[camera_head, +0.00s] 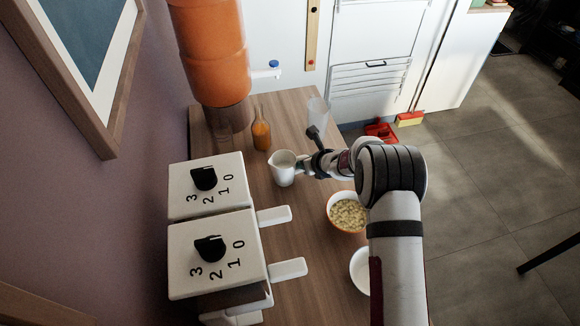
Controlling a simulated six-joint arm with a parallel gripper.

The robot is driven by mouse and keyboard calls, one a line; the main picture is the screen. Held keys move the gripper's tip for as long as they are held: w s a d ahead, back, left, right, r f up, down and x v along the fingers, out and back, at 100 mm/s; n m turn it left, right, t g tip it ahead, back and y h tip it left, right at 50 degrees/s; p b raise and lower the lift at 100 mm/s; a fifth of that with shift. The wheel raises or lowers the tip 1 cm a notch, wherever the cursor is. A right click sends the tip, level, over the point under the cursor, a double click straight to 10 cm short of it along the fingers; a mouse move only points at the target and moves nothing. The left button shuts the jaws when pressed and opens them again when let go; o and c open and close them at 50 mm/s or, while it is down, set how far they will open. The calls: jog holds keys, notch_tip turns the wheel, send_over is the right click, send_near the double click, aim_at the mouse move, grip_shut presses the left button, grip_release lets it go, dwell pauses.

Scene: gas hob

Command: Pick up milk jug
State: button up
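The milk jug (283,170) is a small white pitcher. It stands upright on the wooden counter, near the middle of the camera_head view. My gripper (303,165) reaches in from the right, low and roughly level, at the jug's right side where its handle is. The fingertips look very close to the handle or around it. They are small and partly hidden, so I cannot tell whether they touch it or are closed. The jug's handle is mostly hidden by the gripper.
Left of the jug stand a bottle of orange liquid (261,133) and a large orange dispenser (211,60). Two white dial units (215,252) with levers are at front left. A bowl of cereal (347,213) and a white bowl (361,268) sit near my arm. A clear glass-like object (318,108) is behind the gripper.

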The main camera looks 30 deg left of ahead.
grip_shut()
dwell(1.4)
